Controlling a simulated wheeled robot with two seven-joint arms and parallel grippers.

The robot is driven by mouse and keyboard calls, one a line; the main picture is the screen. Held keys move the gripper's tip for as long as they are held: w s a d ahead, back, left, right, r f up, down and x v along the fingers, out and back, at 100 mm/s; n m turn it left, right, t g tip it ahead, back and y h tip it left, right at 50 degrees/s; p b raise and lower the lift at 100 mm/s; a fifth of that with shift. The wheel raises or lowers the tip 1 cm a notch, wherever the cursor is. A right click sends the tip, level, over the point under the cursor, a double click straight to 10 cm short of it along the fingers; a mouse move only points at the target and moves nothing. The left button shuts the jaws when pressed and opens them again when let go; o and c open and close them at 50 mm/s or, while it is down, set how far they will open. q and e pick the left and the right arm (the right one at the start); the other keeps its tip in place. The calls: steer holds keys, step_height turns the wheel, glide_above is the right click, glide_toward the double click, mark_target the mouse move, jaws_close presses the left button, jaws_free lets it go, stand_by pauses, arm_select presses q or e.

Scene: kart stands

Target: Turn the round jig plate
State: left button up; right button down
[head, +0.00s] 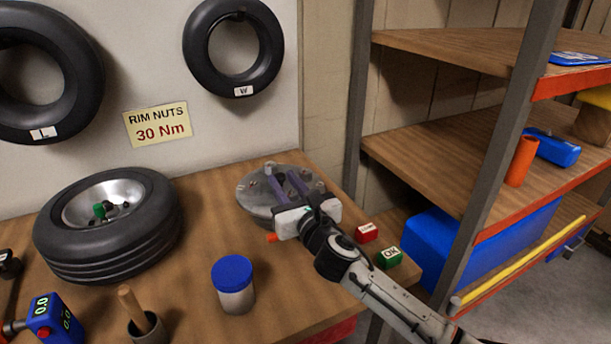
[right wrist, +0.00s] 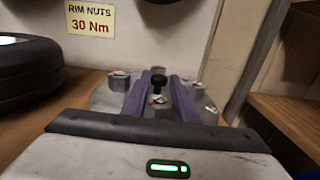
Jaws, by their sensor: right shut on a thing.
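The round jig plate (head: 256,198) is a grey metal disc on the bench, with several raised posts around its rim. In the right wrist view the plate (right wrist: 102,100) shows red-and-white marks on its posts and a black knob (right wrist: 158,82) near the middle. My right gripper (head: 283,175) is over the plate, with its two purple fingers reaching across it. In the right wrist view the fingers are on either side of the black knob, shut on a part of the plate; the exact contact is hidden. My left gripper is not in view.
A tyred wheel (head: 105,232) lies left of the plate. A blue-lidded jar (head: 233,286), a cup with a wooden handle (head: 146,328) and a blue torque tool (head: 52,318) stand in front. Shelves (head: 470,165) stand right.

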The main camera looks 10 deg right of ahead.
steer(key=shift+a+r, duration=0.1)
steer(key=shift+a, duration=0.05)
steer(key=c, duration=1.6)
jaws_free()
steer(key=shift+o, duration=0.2)
steer(key=shift+s, duration=0.1)
steer(key=shift+s, duration=0.35)
steer(key=s+d, duration=0.2)
steer(key=s, duration=0.7)
steer(key=shift+s, duration=0.15)
